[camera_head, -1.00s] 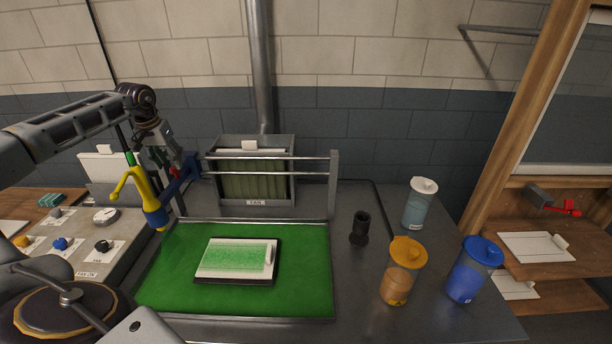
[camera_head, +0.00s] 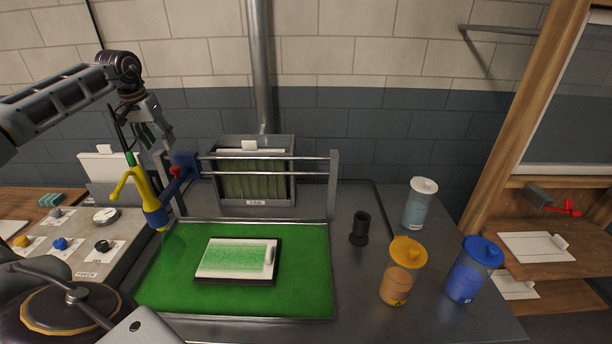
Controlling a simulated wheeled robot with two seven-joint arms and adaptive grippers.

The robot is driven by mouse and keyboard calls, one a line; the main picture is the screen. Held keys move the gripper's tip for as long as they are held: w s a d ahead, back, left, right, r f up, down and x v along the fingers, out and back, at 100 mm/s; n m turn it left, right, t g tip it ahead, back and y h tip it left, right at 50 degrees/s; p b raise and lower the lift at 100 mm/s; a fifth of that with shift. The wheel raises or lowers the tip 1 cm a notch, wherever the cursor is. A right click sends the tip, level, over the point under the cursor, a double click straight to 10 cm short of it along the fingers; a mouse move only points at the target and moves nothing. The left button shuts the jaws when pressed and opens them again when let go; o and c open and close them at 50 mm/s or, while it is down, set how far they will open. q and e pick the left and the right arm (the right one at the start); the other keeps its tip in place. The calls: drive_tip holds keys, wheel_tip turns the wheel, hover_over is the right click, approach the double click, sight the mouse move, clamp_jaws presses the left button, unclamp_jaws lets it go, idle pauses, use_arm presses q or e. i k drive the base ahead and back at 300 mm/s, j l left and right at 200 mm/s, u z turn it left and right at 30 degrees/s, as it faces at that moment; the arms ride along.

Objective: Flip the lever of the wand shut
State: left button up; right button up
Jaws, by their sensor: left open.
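The wand (camera_head: 151,199) is yellow with a blue nozzle end and a green tip at its top. It hangs tilted at the left end of the rail frame, over the left edge of the green mat. A red lever (camera_head: 175,171) shows beside the blue bracket (camera_head: 185,166) next to the wand. I cannot tell how far the lever is turned. My left gripper (camera_head: 160,142) is open and empty, above the wand and lever and apart from them. My right gripper is not in view.
A white-and-green panel (camera_head: 236,260) lies on the green mat (camera_head: 305,285). The rail frame (camera_head: 334,185) and a rack (camera_head: 287,190) stand behind it. A black cup (camera_head: 360,229) and lidded orange (camera_head: 402,272), blue (camera_head: 472,270) and white-topped (camera_head: 420,204) containers stand right. A knob panel (camera_head: 72,255) is left.

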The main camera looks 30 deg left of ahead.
sight(113, 196)
drive_tip(key=u, duration=2.05)
